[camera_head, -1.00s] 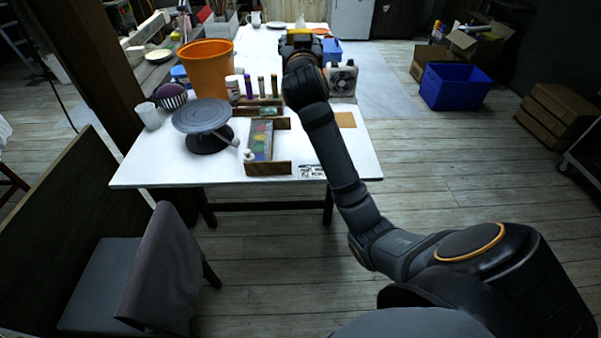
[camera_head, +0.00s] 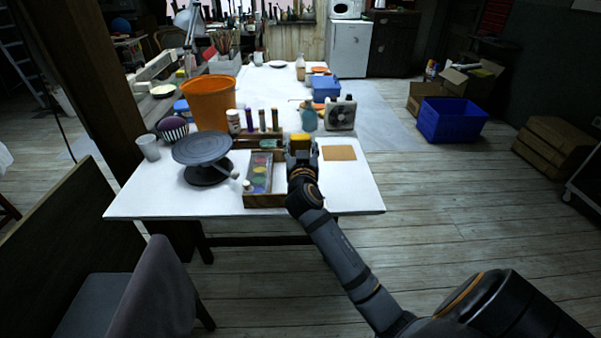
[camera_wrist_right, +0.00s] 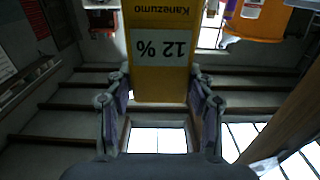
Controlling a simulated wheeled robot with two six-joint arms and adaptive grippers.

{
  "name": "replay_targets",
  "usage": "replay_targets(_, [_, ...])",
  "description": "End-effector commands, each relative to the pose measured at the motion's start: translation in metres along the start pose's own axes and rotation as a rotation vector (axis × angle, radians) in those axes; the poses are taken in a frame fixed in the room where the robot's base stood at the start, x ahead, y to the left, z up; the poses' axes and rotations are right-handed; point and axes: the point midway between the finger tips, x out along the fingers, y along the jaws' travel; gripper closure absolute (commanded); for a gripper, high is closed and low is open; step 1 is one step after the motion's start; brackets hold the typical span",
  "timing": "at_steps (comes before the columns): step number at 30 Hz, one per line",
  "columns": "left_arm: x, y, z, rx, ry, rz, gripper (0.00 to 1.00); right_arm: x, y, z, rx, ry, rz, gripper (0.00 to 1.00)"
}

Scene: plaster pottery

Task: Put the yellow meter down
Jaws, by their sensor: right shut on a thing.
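The yellow meter (camera_head: 299,139) is a small yellow box in my right gripper (camera_head: 302,152), over the front part of the white table (camera_head: 150,200), between the paint palette and the brown square. In the right wrist view the meter (camera_wrist_right: 160,75) shows its grey display reading "12 %" upside down, under the name "Kanezumo". The right gripper's two fingers (camera_wrist_right: 160,108) press on both sides of its lower end. I cannot tell whether the meter touches the table. My left gripper is not in view.
A paint palette (camera_head: 260,175) in a wooden tray lies just left of the gripper. A grey turntable (camera_head: 202,149) and an orange bucket (camera_head: 211,103) stand further left. White tabletop is free at the front right.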

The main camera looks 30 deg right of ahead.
Motion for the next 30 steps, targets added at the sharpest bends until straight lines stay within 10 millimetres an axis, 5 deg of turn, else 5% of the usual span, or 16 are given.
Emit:
replay_targets(4, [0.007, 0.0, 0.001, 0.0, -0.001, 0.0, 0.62, 0.0, 0.0, 0.034, -0.001, -0.001, -0.001, 0.9])
replay_targets(13, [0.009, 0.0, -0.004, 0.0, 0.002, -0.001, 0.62, 0.0, 0.0, 0.048, 0.0, 0.001, 0.001, 0.9])
replay_targets(19, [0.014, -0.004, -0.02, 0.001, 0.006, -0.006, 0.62, 0.0, 0.0, 0.081, -0.002, 0.001, 0.0, 0.9])
replay_targets(30, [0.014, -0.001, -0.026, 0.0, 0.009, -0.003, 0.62, 0.0, 0.0, 0.083, 0.001, 0.002, 0.0, 0.9])
